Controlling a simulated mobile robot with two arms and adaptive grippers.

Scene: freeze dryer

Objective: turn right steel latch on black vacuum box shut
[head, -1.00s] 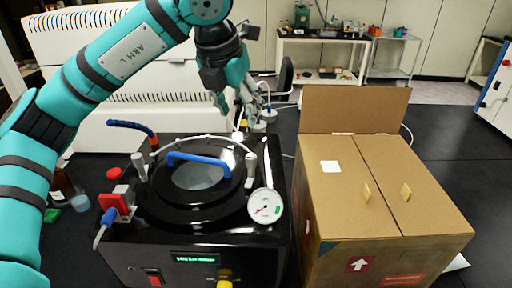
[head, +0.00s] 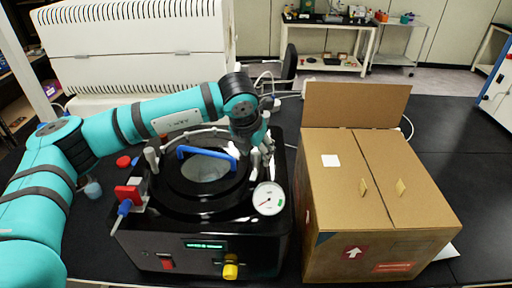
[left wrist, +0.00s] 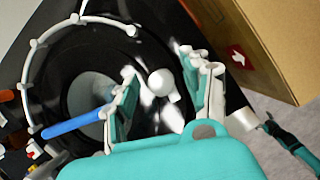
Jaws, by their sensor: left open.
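The black vacuum box (head: 190,262) stands on the dark bench, its round lid topped by a blue handle (head: 205,152). The left steel latch (head: 152,159) stands upright at the lid's left side. The right steel latch (head: 256,162) is partly hidden by my left gripper (head: 264,150) in the head view. In the left wrist view the latch's pale rounded knob (left wrist: 160,82) lies between the two spread fingers of my left gripper (left wrist: 163,76). The gripper is open, and I see no clear contact with the latch. My right gripper is not in view.
A cardboard box (head: 335,225) stands close to the vacuum box's right side. A round gauge (head: 268,198) sits in front of the right latch. A white ribbed machine (head: 135,50) stands behind.

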